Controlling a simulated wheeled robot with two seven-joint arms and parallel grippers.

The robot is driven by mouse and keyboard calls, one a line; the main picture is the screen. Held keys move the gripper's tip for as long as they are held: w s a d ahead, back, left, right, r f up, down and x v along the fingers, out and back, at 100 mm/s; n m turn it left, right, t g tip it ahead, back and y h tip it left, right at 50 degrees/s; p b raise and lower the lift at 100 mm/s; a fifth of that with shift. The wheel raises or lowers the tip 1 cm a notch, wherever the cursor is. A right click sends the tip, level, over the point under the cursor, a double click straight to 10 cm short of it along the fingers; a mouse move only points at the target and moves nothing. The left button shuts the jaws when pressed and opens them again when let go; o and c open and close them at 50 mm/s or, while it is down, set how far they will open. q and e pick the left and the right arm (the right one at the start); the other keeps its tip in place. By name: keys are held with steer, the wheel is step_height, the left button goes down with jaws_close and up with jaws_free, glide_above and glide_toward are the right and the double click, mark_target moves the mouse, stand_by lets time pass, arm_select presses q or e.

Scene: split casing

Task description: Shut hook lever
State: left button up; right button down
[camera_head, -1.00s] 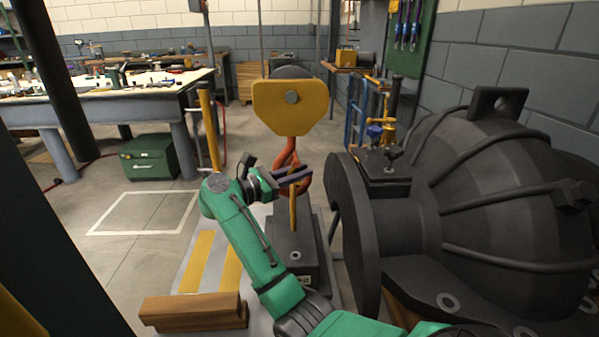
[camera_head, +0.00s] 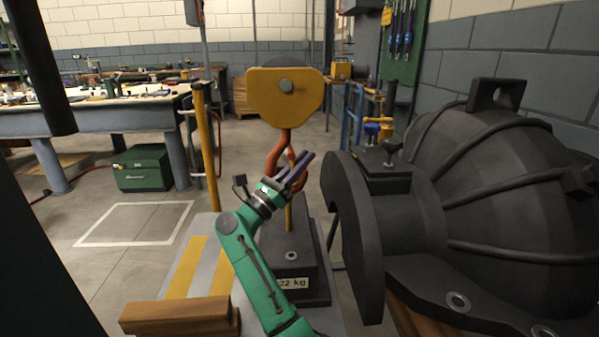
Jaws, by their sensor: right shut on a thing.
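An orange crane hook (camera_head: 274,160) hangs under a yellow pulley block (camera_head: 285,97) in the middle of the head view. My right gripper (camera_head: 299,170), on the green arm, is at the hook's front. Its two dark fingers point up and to the right across the hook and are close together. They are shut on the hook lever, which is mostly hidden by the fingers. A yellow upright piece (camera_head: 289,213) shows below the hook, above the dark weight (camera_head: 290,262). My left gripper is not in view.
A large dark ribbed casing (camera_head: 480,180) fills the right side, close to the hook. A yellow post (camera_head: 205,145) stands to the left. A wooden beam (camera_head: 178,317) lies at the lower left. A green box (camera_head: 142,167) and a workbench (camera_head: 100,118) stand farther back.

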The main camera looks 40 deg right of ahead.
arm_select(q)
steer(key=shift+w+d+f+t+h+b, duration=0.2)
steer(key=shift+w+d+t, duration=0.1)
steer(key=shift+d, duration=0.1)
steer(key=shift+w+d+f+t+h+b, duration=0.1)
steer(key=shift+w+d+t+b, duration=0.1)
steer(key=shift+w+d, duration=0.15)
arm_select(e)
steer(key=shift+s+d+r+n+t+h, duration=0.15)
steer(key=shift+n+t+h, duration=0.3)
steer(key=shift+n+t, duration=0.55)
steer(key=shift+w+r+n+t+h, duration=0.15)
steer(key=shift+n+t+h, duration=0.25)
steer(key=shift+n+t, duration=0.55)
steer(key=shift+s+d+r+n+t+h, duration=0.2)
steer(key=shift+n+t+h, duration=0.25)
steer(key=shift+n+t, duration=0.55)
steer(key=shift+a+n, duration=0.1)
steer(key=shift+n, duration=0.15)
steer(key=c, duration=0.9)
jaws_free()
steer(key=shift+o, duration=0.2)
